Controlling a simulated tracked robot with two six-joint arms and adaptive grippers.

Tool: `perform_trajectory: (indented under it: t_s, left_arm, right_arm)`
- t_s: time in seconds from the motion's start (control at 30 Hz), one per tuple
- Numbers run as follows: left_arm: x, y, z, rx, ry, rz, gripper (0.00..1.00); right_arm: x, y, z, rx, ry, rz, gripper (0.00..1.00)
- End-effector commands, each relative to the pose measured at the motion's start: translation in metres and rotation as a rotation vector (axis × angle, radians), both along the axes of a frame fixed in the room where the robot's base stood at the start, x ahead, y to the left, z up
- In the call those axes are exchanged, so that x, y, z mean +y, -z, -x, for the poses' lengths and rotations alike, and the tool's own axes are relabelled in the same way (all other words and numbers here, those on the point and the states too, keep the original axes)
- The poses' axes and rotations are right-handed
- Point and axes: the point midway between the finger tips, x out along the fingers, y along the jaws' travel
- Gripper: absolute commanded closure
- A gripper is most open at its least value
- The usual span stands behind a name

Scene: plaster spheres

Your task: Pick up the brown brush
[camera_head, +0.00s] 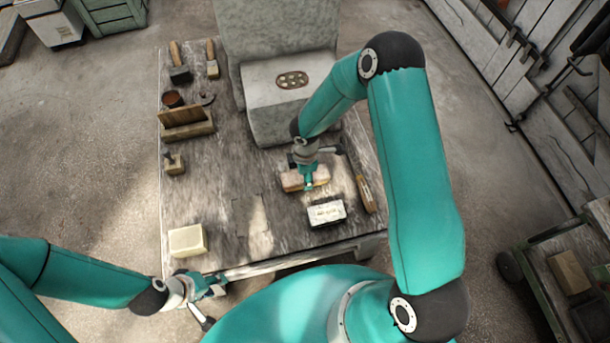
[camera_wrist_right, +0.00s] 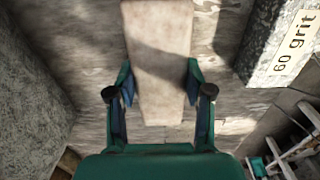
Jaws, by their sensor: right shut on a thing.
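The brown brush (camera_head: 292,182) is a pale pinkish-brown oblong block near the middle right of the table. Its bristles cannot be made out. My right gripper (camera_head: 308,184) comes down over it from above and is shut on it. In the right wrist view the brush (camera_wrist_right: 160,60) runs lengthwise between the two fingers of the right gripper (camera_wrist_right: 159,85), one along each side. Whether it touches the tabletop cannot be told. My left gripper (camera_head: 212,286) is empty beside the table's front edge, and its finger opening is unclear.
A "60 grit" block (camera_head: 326,212) lies close in front of the brush, and a wooden-handled tool (camera_head: 365,192) lies to its right. A grey stone block (camera_head: 290,95) stands behind. A cream block (camera_head: 187,240) sits front left. The table's centre left is clear.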

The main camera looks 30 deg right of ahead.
Motion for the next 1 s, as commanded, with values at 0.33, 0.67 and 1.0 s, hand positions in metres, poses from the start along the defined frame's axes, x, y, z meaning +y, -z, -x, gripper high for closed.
perform_trajectory:
  t_s: [0.33, 0.67, 1.0]
  left_arm:
    - [0.0, -0.005, 0.0, 0.0, 0.0, 0.0, 0.6]
    - [0.0, -0.009, 0.0, 0.0, 0.0, 0.0, 0.6]
    - [0.0, -0.01, 0.0, 0.0, 0.0, 0.0, 0.6]
  right_arm:
    - [0.0, -0.048, -0.002, -0.005, 0.0, 0.001, 0.88]
    - [0.001, -0.139, -0.002, -0.006, 0.0, 0.0, 0.88]
    - [0.001, -0.191, -0.001, -0.002, 0.0, 0.0, 0.88]
